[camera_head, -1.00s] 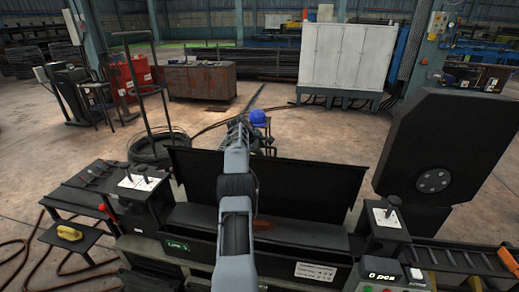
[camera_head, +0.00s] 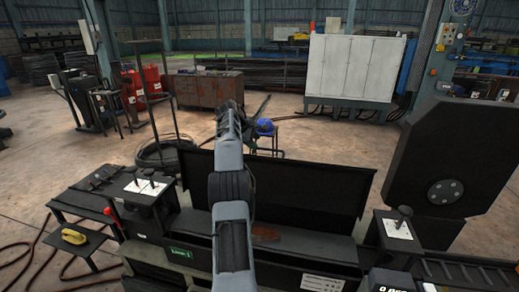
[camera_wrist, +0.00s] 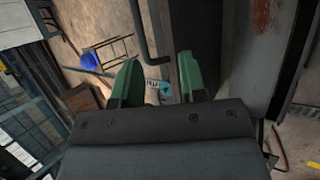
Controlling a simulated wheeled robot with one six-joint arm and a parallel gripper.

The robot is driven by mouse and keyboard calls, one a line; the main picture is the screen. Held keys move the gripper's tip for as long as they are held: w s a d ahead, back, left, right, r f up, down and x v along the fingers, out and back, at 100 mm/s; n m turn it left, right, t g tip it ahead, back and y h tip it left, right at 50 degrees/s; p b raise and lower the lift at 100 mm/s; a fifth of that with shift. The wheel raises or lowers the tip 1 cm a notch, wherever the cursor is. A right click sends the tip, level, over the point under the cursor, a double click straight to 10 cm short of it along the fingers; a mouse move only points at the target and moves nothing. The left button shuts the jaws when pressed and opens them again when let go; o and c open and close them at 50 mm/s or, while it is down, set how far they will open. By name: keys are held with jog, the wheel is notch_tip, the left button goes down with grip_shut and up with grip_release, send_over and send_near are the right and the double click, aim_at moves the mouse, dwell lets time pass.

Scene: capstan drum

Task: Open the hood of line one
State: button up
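The hood of line one (camera_head: 310,185) is a wide black panel. It stands raised, leaning slightly back, behind the trough of the machine with the green "Line 1" label (camera_head: 180,252). In the wrist view a dark strip, likely this hood (camera_wrist: 184,45), runs behind the right finger. My gripper (camera_wrist: 160,78) has two green fingers spread apart, with only floor and a small teal thing seen between them. In the head view my arm reaches over the hood's left half; the fingers cannot be made out there.
Lever boxes stand left (camera_head: 145,187) and right (camera_head: 398,225) of the trough. A large black disc housing (camera_head: 445,160) rises at the right. Behind the hood are a blue helmet (camera_head: 265,125) on a stool and a wire coil (camera_head: 160,152).

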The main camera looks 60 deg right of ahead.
jog(key=shift+v, duration=1.1)
jog(key=w+a+f+m+t+y, duration=0.1)
jog(key=w+a+f+m+y, duration=0.2)
jog(key=f, duration=0.4)
jog(key=w+a+f+m+t, duration=0.1)
jog(key=w+a, duration=0.1)
jog(key=a, duration=0.8)
jog(key=w+a+m+t, duration=0.2)
jog(key=a, duration=0.8)
jog(key=s+a+n+t+y, duration=0.1)
jog(key=s+a, duration=0.3)
jog(key=a, duration=0.7)
jog(key=s+a+n+t+y+b, duration=0.1)
jog(key=s+a, duration=0.3)
jog(key=a, duration=0.8)
jog(key=s+a+n+t+y+b, duration=0.1)
jog(key=s+a, duration=0.3)
jog(key=a, duration=0.8)
jog(key=shift+a+n+t+y, duration=0.15)
jog(key=shift+n+t+y, duration=0.15)
jog(key=shift+n+t, duration=0.3)
